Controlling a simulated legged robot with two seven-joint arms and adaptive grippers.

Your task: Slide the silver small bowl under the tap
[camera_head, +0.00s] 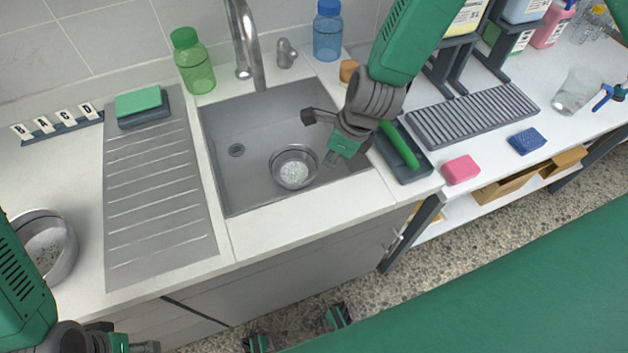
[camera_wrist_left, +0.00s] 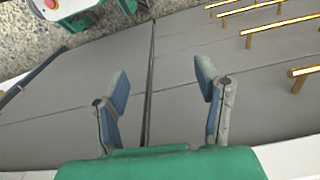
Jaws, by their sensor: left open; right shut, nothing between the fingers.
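The silver small bowl (camera_head: 294,168) sits upright on the floor of the grey sink (camera_head: 234,190), right of the drain, with pale specks inside. The tap (camera_head: 244,45) rises behind the sink, its spout end above the sink's back left part. The bowl is in front and to the right of the spout. My right gripper (camera_head: 321,139) is shut and empty, over the right part of the sink, close to the bowl's right side; I cannot tell if it touches. My left gripper (camera_wrist_left: 163,95) is open and empty in front of the cabinet fronts, away from the sink.
A larger metal bowl (camera_head: 45,246) stands on the left counter. A ribbed drainboard (camera_head: 160,200) lies left of the sink, with a green sponge (camera_head: 139,101) at its back. A green bottle (camera_head: 194,64) stands behind the sink. A dark caddy with a green brush (camera_head: 400,147) is at right.

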